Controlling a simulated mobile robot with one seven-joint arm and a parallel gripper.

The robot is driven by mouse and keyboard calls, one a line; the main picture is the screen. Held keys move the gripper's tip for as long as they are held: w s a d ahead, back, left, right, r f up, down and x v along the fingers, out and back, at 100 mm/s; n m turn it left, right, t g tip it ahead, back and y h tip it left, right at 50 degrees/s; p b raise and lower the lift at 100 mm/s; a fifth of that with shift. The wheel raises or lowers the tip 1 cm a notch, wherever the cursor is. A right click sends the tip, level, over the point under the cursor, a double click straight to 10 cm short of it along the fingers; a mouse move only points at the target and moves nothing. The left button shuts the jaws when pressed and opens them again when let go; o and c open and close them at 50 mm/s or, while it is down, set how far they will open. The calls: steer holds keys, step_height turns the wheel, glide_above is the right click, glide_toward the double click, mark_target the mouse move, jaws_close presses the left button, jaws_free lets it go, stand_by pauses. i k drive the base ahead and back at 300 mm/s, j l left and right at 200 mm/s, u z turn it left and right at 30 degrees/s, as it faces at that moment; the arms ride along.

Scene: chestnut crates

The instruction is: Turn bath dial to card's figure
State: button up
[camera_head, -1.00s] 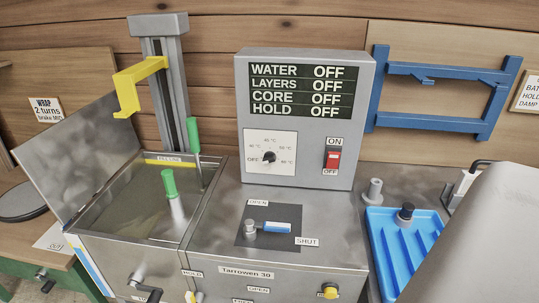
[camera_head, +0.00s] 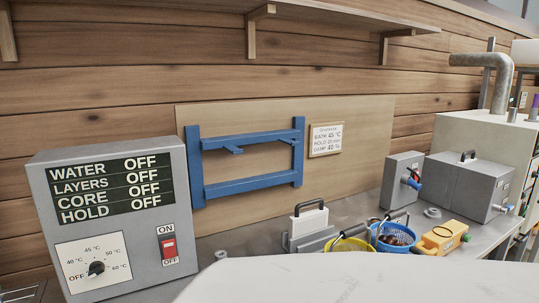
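The bath dial (camera_head: 96,268) is a small black knob on a white plate at the lower left, on the front of a grey control box (camera_head: 113,158). Its marks read OFF, 40, 45, 50 and 60 °C; the knob looks turned toward OFF, but its pointer is small. The box's display (camera_head: 111,189) shows WATER, LAYERS, CORE and HOLD all OFF. The card (camera_head: 326,139) on the wall board reads BATH 45 °C, with a HOLD line in minutes and DAMP 40 %. My gripper is not in view.
A red switch (camera_head: 169,247) sits right of the dial. A blue rack (camera_head: 246,187) hangs on the wall. Blue (camera_head: 393,238) and yellow (camera_head: 350,245) baskets, a yellow device (camera_head: 440,239) and grey boxes (camera_head: 466,185) stand right. A pale smooth surface, probably my arm, covers the bottom centre.

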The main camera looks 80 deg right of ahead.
mark_target(97, 268)
steer(key=z, duration=2.8)
steer(key=u, duration=1.65)
steer(key=k+l+z, duration=0.25)
steer(key=z, duration=0.2)
steer(key=k, duration=0.1)
